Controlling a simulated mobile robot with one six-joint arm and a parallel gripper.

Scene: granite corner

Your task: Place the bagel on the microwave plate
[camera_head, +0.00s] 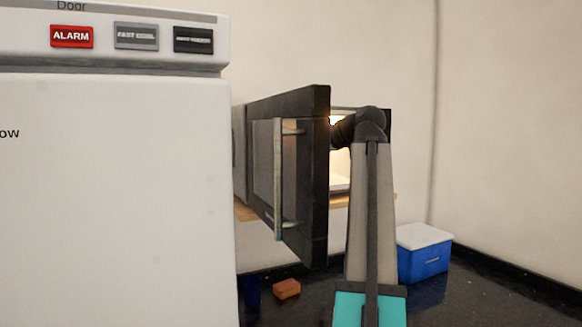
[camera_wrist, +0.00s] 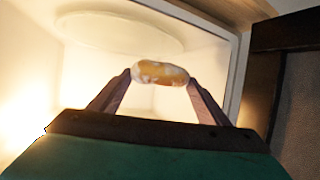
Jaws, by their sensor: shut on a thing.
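The bagel (camera_wrist: 160,73) is a tan, pale-dusted piece in the wrist view. My gripper (camera_wrist: 160,80) is shut on it, with one finger at each end. The microwave plate (camera_wrist: 122,32) is a pale round disc inside the lit microwave, beyond the bagel in the wrist view. I see the bagel apart from the plate in the picture, but cannot tell the gap. In the head view the microwave door (camera_head: 292,170) stands open and my arm reaches into the lit cavity (camera_head: 341,168). The gripper and bagel are hidden there.
A large white appliance (camera_head: 115,190) fills the left of the head view. A blue cooler box (camera_head: 423,254) with a white lid stands right of my arm. An orange-brown block (camera_head: 287,288) lies on the dark counter (camera_head: 480,300). The open door's dark edge (camera_wrist: 278,85) is close on the right in the wrist view.

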